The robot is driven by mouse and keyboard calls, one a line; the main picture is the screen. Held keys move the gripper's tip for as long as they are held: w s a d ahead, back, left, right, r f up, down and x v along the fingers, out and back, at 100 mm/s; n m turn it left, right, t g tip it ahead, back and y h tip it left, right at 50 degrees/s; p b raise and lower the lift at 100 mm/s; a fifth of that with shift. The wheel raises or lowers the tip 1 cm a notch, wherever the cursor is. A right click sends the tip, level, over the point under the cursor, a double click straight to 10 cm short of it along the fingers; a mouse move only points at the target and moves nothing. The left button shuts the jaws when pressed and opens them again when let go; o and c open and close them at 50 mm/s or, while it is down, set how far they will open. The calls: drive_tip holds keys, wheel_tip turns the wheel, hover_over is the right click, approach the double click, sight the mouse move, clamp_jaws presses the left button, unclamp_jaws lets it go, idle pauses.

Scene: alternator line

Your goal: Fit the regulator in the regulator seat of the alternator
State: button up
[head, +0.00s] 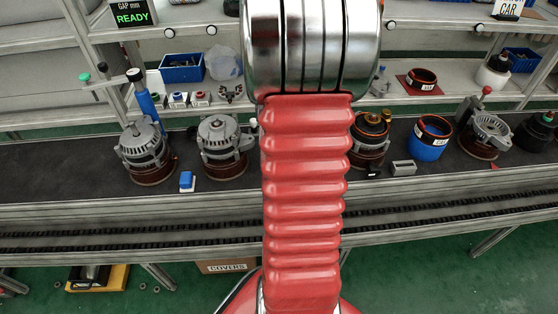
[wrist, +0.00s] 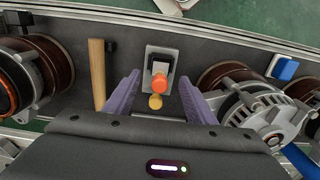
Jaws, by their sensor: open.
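In the wrist view my gripper (wrist: 160,76) is open, with its two purple fingers apart. Between and beyond the fingertips is a small grey holder (wrist: 149,52) with a dark part in it and an orange-capped piece (wrist: 160,83) over it. A yellow knob (wrist: 155,102) is nearer me. I cannot tell which of these is the regulator, or whether the fingers touch any. An alternator (wrist: 238,97) stands to the right in the wrist view; in the head view alternators (head: 222,142) stand left of my arm. The regulator seat cannot be made out. My arm hides the gripper in the head view.
In the wrist view a wooden handle (wrist: 97,75) lies left of the fingers, and a copper-wound part (wrist: 50,62) stands beyond it. A blue block (wrist: 286,68) is at the far right. In the head view a grey block (head: 403,168) sits near the bench's front edge.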

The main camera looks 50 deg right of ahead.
drive_tip(key=shift+f, duration=2.6)
drive_tip(key=shift+c, duration=0.6)
drive_tip(key=c, duration=1.1)
drive_tip(key=shift+o, duration=0.2)
drive_tip(key=shift+r, duration=0.1)
wheel_tip(320, 180, up, 10)
drive_tip(key=shift+f, duration=0.1)
